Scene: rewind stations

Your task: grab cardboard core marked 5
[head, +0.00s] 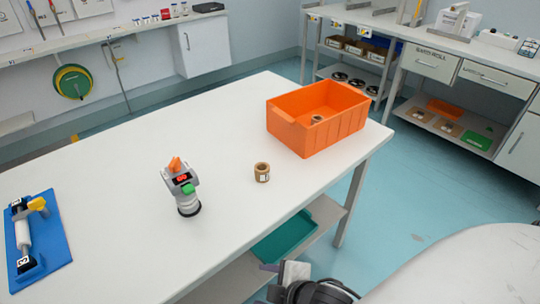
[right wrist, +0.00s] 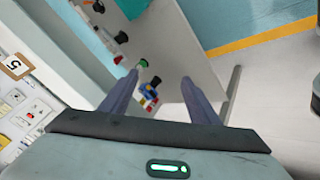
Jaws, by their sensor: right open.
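A short brown cardboard core (head: 262,175) stands upright on the white table, with a pale label on its side; I cannot read its number. Another brown core (head: 316,119) is inside the orange bin (head: 316,137), mostly hidden by the bin wall. In the right wrist view my right gripper (right wrist: 158,88) is open, with nothing between its fingers. Part of my right arm shows at the bottom of the head view, below the table's front edge and apart from both cores. My left gripper is not in view.
A grey device with orange and green parts (head: 184,188) stands left of the loose core. A blue base with a white roller (head: 36,245) lies at the far left. A teal tray (head: 285,236) sits on the shelf below. A sign reading 5 (right wrist: 15,66) shows at a wall.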

